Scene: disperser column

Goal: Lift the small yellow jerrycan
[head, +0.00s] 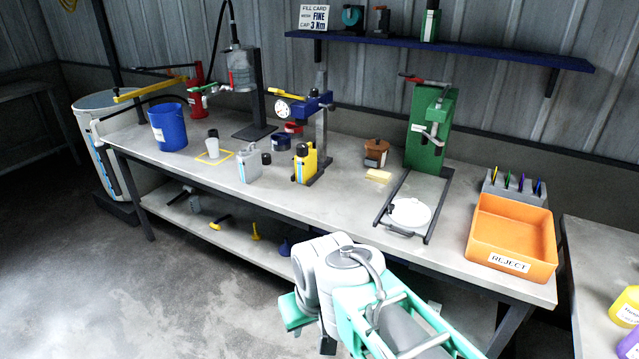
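A small yellow jerrycan (304,164) with a dark cap and a blue-marked label stands upright on the grey workbench (350,205), at the foot of the blue press with the dial. A grey can (248,166) stands to its left, apart from it. My gripper (308,328) is low in the picture, in front of the bench's front edge and well away from the jerrycan. My arm partly hides its fingers, so their opening does not show clearly. Nothing is seen held in it.
The blue gauge press (310,107) rises behind the jerrycan. A green press (430,135), a white plate (410,213) and an orange REJECT tray (512,238) stand to the right. A blue bucket (168,128) is at left. The bench in front of the jerrycan is clear.

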